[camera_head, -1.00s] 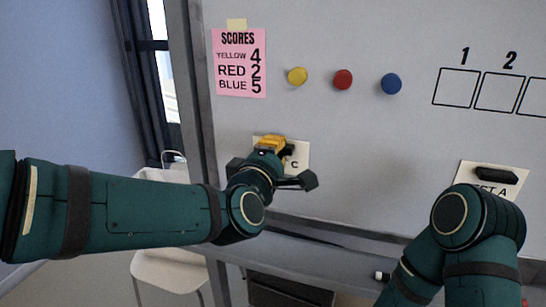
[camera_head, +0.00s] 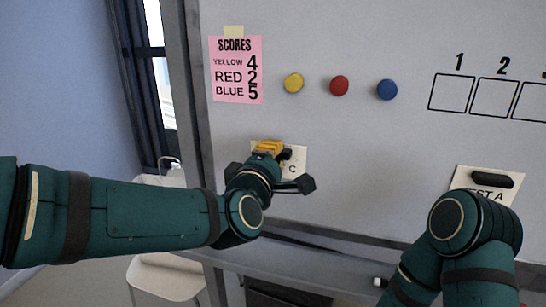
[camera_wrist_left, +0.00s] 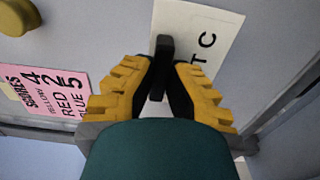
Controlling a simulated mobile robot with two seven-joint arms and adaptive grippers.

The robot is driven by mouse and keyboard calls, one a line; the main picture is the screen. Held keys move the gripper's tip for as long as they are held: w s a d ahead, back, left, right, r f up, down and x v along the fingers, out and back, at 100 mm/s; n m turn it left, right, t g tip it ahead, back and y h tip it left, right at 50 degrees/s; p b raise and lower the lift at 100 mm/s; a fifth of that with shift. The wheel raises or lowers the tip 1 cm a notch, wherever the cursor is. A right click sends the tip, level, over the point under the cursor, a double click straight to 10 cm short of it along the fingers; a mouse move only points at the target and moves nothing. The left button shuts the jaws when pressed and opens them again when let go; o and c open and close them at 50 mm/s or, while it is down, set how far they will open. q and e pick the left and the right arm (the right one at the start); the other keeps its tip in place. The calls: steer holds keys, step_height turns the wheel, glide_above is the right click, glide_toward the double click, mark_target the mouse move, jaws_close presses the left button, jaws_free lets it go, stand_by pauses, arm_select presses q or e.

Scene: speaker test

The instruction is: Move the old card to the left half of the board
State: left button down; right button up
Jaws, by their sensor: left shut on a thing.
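A white card whose visible letter is C (camera_head: 298,160) is flat against or close to the left part of the whiteboard (camera_head: 370,150), below the pink score sheet. My left gripper (camera_head: 280,152), with yellow fingers, is at this card and covers its left part. In the left wrist view, the gripper (camera_wrist_left: 165,78) is shut on the card's black handle (camera_wrist_left: 164,50), and the card (camera_wrist_left: 205,28) shows "TC". Another white card, reading "TEST A" (camera_head: 486,206), with its own black handle is at the right. My right arm overlaps its lower part; the right gripper is not visible.
A pink score sheet (camera_head: 236,98) is at the board's upper left. Yellow (camera_head: 293,83), red (camera_head: 339,86) and blue (camera_head: 387,90) round magnets are in a row. Numbered boxes (camera_head: 494,97) are drawn at right. The board between the two cards is clear.

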arm_select(q)
steer(key=shift+w+d, duration=0.15)
steer(key=shift+w, duration=0.25)
stand_by(0.4)
steer(key=c, duration=0.5)
jaws_free()
steer(key=shift+b+v, duration=0.7)
steer(key=shift+v, duration=2.8)
